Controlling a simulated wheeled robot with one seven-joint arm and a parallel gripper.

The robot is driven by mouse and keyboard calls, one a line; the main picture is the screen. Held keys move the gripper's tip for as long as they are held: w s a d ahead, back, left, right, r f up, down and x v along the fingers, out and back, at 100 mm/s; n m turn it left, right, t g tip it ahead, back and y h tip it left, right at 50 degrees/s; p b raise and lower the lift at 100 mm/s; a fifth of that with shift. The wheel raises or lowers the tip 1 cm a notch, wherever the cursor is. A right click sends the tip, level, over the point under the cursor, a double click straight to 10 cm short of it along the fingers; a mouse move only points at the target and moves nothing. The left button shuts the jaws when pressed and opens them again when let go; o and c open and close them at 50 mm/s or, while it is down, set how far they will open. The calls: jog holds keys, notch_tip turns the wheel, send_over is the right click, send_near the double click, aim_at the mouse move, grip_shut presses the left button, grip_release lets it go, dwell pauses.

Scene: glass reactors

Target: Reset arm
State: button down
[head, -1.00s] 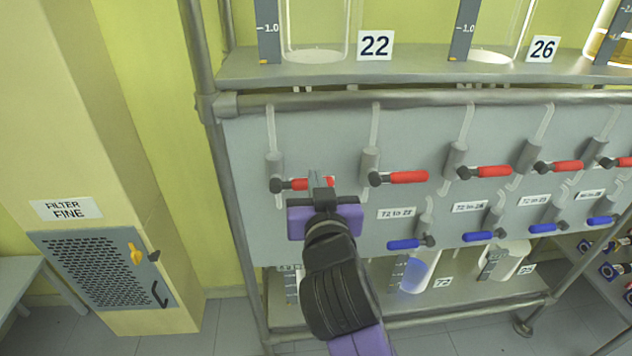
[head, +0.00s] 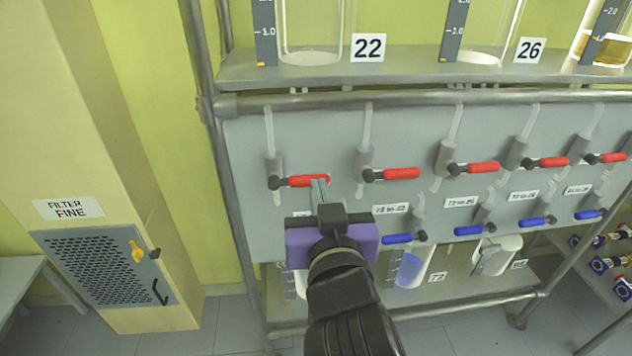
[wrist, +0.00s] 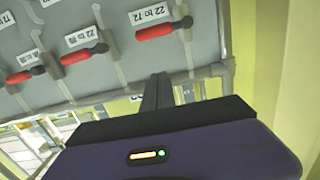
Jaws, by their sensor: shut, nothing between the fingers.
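My gripper (head: 319,184) is shut and empty, with its fingertips in front of the leftmost red valve handle (head: 302,181) in the head view. I cannot tell whether they touch it. The purple gripper body (head: 333,243) hides part of the grey panel and a label behind it. In the wrist view, the shut fingers (wrist: 157,90) point at the panel, just below a red handle (wrist: 158,31) and apart from it in the picture.
A row of red handles and a lower row of blue handles (head: 398,239) cover the grey panel (head: 330,130). Glass vessels stand on the shelf above and containers on the shelf below. A FILTER FINE cabinet (head: 75,160) stands left of the rack's upright pole (head: 215,160).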

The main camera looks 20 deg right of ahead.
jog(key=a+r+n+t+y, duration=0.3)
jog(key=a+r, duration=0.1)
jog(key=a, duration=0.1)
jog(key=s+a+f+n+y, duration=0.2)
jog(key=s+f+n+y, duration=0.2)
jog(key=s+f, duration=0.1)
jog(key=s+d+f+m+g, duration=0.1)
jog(key=s+d+f, duration=0.2)
jog(key=s+f, duration=0.3)
jog(key=s+d+f+m+g+h, duration=0.1)
jog(key=s+f, duration=0.5)
jog(key=s, duration=0.7)
jog(key=s+d+f+m+g, duration=0.1)
jog(key=s+d+f, duration=0.3)
jog(key=s, duration=0.6)
notch_tip(320, 180, down, 2)
jog(key=shift+d+f+g+h, duration=0.15)
jog(key=shift+d+g+h, duration=0.2)
jog(key=shift+g, duration=0.35)
